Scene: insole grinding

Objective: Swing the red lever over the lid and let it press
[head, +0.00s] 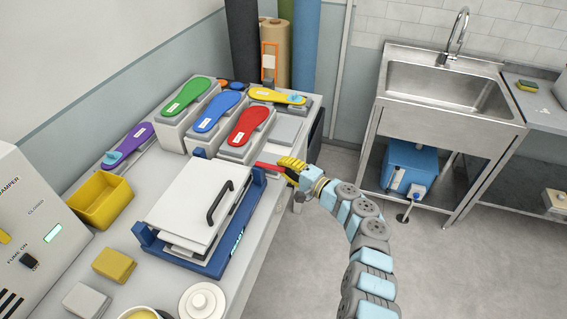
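The white lid (190,203) with a black bar handle (219,202) lies over the blue press frame (243,232), with light layers showing under its front edge. The red lever (268,167) sticks out to the right from the frame's back right corner, clear of the lid. My gripper (290,165), with yellow fingers, is at the lever's outer end, right of the press. The fingers overlap the red lever in the picture. Whether they are closed on it is too small to tell.
Several colored insoles on grey blocks, such as the red one (249,125), stand close behind the press. A yellow bin (101,199) is at left. A white knobbed cover (202,301) and a yellow block (114,264) lie in front. The floor (440,270) at right is clear.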

